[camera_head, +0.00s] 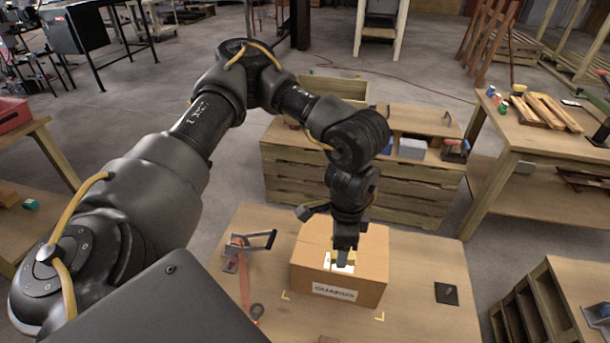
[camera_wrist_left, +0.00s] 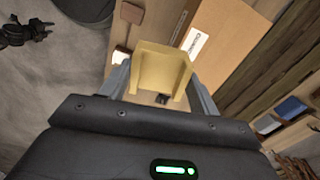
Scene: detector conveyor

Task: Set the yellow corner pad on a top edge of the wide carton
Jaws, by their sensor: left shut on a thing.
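The wide carton (camera_head: 305,262) is a closed brown box on the wooden table, with a dark-lettered label on its near side. Its top also shows behind the pad in the left wrist view (camera_wrist_left: 235,40). My left gripper (camera_head: 343,258) points down over the carton's near top part. It is shut on the yellow corner pad (camera_wrist_left: 163,68), which sits between both fingers in the left wrist view. I cannot tell whether the pad touches the carton.
A tape dispenser (camera_head: 245,250) with a red strap lies left of the carton. A small black square (camera_head: 446,294) lies to the right. Light corner marks are on the table near the carton. A wooden bench (camera_head: 365,180) with bins stands behind. The table's right part is mostly clear.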

